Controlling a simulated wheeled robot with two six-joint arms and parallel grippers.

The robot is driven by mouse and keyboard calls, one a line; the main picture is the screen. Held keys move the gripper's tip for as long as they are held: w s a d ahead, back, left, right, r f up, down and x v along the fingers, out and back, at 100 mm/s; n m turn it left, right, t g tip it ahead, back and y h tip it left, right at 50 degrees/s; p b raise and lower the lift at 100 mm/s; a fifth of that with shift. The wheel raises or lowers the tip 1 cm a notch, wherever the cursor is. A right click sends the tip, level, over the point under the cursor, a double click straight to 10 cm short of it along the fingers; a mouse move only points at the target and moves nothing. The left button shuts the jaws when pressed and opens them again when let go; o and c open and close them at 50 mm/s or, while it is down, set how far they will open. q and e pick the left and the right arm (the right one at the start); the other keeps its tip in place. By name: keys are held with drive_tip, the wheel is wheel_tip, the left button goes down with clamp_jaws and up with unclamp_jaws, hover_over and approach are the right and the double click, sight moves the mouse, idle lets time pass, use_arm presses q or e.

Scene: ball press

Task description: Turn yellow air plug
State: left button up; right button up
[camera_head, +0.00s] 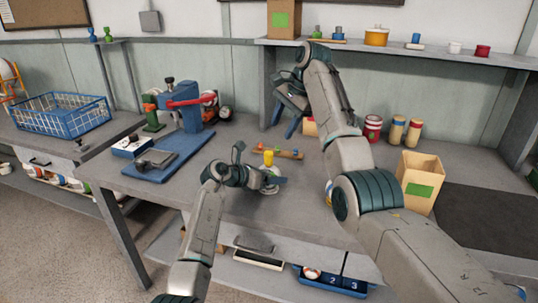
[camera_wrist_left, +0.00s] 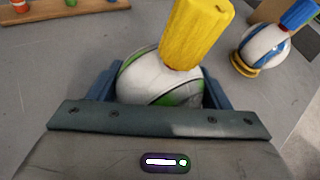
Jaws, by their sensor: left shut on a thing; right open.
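The yellow air plug (camera_wrist_left: 196,32) stands up from a white and green ball (camera_wrist_left: 150,82) in the left wrist view, its lower end against the ball. The plug also shows in the head view (camera_head: 268,157). My left gripper (camera_wrist_left: 158,92) is shut on the ball, one blue finger on each side; it also shows low over the table in the head view (camera_head: 272,183). The ball is mostly hidden there. My right gripper (camera_head: 284,119) is open and empty, raised towards the back of the table, away from the plug.
A wooden rack (camera_head: 285,154) with small coloured plugs lies behind the ball. A second ball (camera_wrist_left: 265,45) with a blue plug sits on a yellow ring to the right. The blue press (camera_head: 185,125) stands left; a cardboard box (camera_head: 420,180) stands right.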

sight(269, 153)
drive_tip(key=a+f+n, duration=0.1)
drive_tip(key=f+n, duration=0.2)
drive_tip(key=n, duration=0.5)
drive_tip(key=a+f+n, duration=0.1)
drive_tip(key=f+n, duration=0.3)
drive_tip(key=n, duration=0.4)
drive_tip(key=w+a+f+n, duration=0.1)
drive_tip(key=a+f+n, duration=0.1)
drive_tip(key=n, duration=0.6)
drive_tip(key=shift+f+t, duration=0.3)
drive_tip(key=shift+f, duration=0.35)
drive_tip(key=c, duration=1)
